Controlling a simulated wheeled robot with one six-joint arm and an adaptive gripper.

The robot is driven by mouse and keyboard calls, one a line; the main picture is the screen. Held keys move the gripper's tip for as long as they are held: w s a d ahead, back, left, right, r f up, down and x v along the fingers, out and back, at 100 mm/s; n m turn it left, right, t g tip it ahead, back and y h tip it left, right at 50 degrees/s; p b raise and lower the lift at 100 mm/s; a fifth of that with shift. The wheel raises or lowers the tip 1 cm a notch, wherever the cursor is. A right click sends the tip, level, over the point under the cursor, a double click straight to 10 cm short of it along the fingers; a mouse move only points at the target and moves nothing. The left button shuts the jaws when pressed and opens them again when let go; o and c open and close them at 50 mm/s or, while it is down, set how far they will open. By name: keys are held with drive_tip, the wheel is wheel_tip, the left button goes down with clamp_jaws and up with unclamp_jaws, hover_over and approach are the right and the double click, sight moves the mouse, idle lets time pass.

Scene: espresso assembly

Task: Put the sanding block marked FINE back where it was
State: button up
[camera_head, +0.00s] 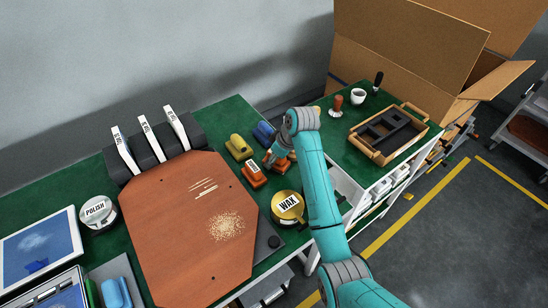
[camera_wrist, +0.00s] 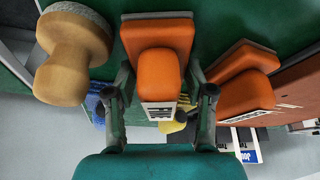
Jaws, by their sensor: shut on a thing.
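My gripper (camera_wrist: 160,78) is shut on an orange sanding block (camera_wrist: 157,40) with a grey base. The block's white label is too small to read, so I cannot tell if it says FINE. In the head view my gripper (camera_head: 272,158) is over the green worktop, and the held block is mostly hidden behind it. A second orange block (camera_head: 254,174) with a white label sits just left of it, by the wooden panel; it also shows at the right of the wrist view (camera_wrist: 245,85). I cannot tell whether the held block touches the worktop.
A yellow block (camera_head: 239,147) and a blue block (camera_head: 264,133) stand behind. The WAX tin (camera_head: 288,206) is in front, close to my arm. The wooden panel (camera_head: 175,225) lies left. A wooden knob with a grey pad (camera_wrist: 75,50) is close beside my gripper in the wrist view.

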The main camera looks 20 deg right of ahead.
sight(286, 165)
drive_tip(key=o, duration=1.2)
drive_tip(key=shift+f, duration=0.1)
drive_tip(key=v, duration=1.2)
